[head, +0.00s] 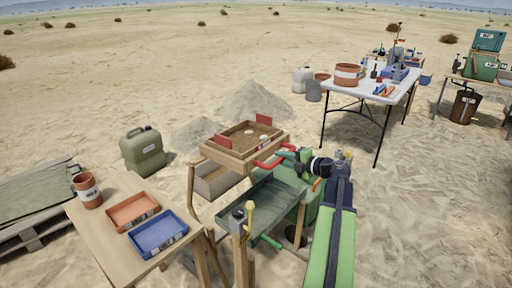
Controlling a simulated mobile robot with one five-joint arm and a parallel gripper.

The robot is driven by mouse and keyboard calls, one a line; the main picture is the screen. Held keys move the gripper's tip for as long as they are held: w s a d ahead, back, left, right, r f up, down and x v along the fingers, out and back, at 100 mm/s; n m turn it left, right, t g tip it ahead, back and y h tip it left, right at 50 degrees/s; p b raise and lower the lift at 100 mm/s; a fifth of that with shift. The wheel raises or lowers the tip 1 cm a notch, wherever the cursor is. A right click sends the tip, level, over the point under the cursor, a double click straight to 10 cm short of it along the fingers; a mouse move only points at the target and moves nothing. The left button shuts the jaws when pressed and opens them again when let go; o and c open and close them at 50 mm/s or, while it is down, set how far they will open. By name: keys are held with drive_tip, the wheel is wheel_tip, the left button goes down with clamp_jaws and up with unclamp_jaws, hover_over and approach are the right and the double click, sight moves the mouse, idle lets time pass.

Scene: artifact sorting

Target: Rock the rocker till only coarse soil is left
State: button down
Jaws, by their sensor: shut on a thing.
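The rocker is a wooden framed box (212,152) on wooden legs, tilted, in the middle of the head view. Brown soil (242,138) covers its floor, and a few pale lumps (263,137) lie on top. It is too small to tell fine soil from coarse. Red plates stand at its corners. A red handle bar (268,164) sticks out from its near right side. My gripper (290,157) is at this bar, shut on it, with my green and black arm reaching in from the lower right. My arm hides part of the bar's right end.
A wooden bin (214,181) is under the rocker, with sand piles (257,101) behind. A wooden table (97,221) at lower left holds an orange tray (131,212), a blue tray (160,236) and a pot (88,191). A green jerrycan (143,150) stands behind. A white table (338,88) is right.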

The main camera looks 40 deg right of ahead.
drive_tip(key=shift+f+v, duration=1.05)
drive_tip(key=shift+v, duration=4.5)
drive_tip(key=x, duration=0.3)
drive_tip(key=r+x, duration=0.1)
drive_tip(key=x, duration=0.7)
drive_tip(key=shift+w+a+r, duration=0.1)
drive_tip(key=shift+w+r, duration=0.2)
drive_tip(key=shift+r, duration=0.05)
drive_tip(key=f+v, duration=0.2)
drive_tip(key=v, duration=1.3)
drive_tip(key=shift+s+f, duration=0.2)
drive_tip(key=shift+f, duration=0.25)
drive_tip(key=w+r+x, duration=0.1)
drive_tip(key=r+x, duration=0.1)
drive_tip(key=x, duration=1.1)
drive_tip(key=f+v, duration=0.3)
drive_tip(key=v, duration=1.2)
drive_tip(key=shift+s+r, duration=0.3)
drive_tip(key=shift+s, duration=0.3)
